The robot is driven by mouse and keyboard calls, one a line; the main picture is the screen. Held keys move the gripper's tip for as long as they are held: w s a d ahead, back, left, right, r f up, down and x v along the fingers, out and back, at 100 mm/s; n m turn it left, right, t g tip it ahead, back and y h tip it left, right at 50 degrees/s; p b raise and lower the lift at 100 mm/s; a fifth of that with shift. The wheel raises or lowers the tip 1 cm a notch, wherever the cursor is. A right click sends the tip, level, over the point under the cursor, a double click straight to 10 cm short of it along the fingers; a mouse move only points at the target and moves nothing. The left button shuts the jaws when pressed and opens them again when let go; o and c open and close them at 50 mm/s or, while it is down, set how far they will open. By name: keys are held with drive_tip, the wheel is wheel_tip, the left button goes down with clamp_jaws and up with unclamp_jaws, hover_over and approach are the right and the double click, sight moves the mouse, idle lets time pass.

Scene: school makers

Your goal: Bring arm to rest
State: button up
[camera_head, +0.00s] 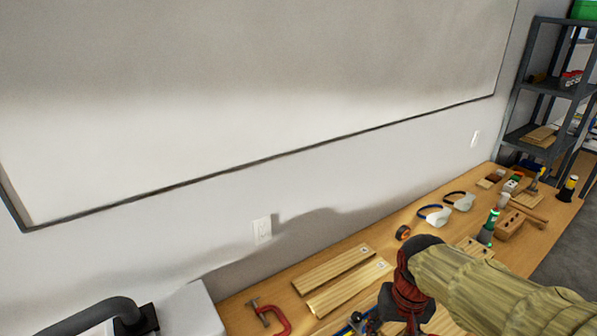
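My arm, in a tan sleeve (490,288), comes in from the lower right over the workbench (240,311). It bends at a dark joint and runs down through a dark red wrist section (408,290) towards the bottom edge. The end of the arm is dark and cut off by the frame's edge. My gripper's fingers cannot be made out, so I cannot tell if it is open or shut, or if it holds anything.
Two wooden boards (346,288) and a red clamp (270,318) lie left of my arm. The wall closes off the back. A grey shelf (548,86) stands far right.

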drive_tip(key=s+r+n+t+b, duration=0.1)
drive_tip(key=s+r+t, duration=0.3)
drive_tip(key=s, duration=0.5)
drive_tip(key=shift+s+a+r+b, duration=0.2)
drive_tip(key=shift+r+b, duration=0.7)
drive_tip(key=shift+r, duration=0.35)
